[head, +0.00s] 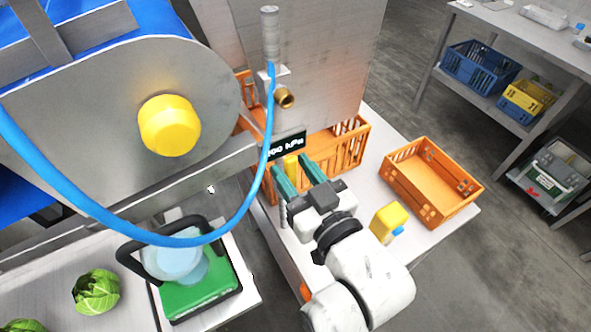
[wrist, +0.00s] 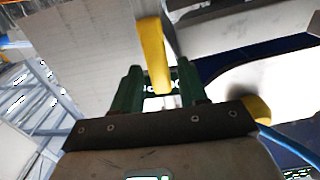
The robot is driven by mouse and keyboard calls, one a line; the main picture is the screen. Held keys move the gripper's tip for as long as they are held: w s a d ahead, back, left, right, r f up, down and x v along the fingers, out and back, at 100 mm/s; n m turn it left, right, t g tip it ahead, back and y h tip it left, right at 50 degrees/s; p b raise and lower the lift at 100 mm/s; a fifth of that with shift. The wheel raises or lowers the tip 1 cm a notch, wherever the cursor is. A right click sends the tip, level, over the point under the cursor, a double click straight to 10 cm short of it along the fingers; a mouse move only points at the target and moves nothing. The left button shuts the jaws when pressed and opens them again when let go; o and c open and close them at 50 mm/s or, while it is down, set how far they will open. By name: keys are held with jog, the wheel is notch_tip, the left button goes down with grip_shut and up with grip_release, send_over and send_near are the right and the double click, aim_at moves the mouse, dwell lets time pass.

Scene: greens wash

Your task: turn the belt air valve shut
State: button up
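The belt air valve shows a yellow lever (head: 290,166), mostly hidden behind my gripper in the head view. In the wrist view the yellow lever (wrist: 153,55) hangs down, slightly tilted, with its lower end in the gap between the fingertips. My gripper (head: 292,171) has green fingers spread apart, and it also shows in the wrist view (wrist: 160,74). The fingers look open with the lever between them; whether either touches it I cannot tell. A dark pressure display (head: 287,146) reading in kPa sits just behind the lever, its first digit unclear.
An orange crate (head: 345,145) stands behind, another orange crate (head: 455,185) to the right. A yellow bottle (head: 389,220) stands close to my arm. A conveyor with a yellow roller hub (head: 169,125) is left.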

grip_shut()
jog(key=shift+d, duration=0.15)
dwell(0.4)
jog(key=w+d+f+m, duration=0.5)
jog(key=d+f+m, duration=0.2)
jog(key=m, duration=1.1)
jog(key=shift+d+f+p, duration=0.35)
jog(key=shift+f, duration=0.95)
jog(key=shift+w+f, duration=0.1)
jog(key=shift+o, duration=0.8)
grip_release()
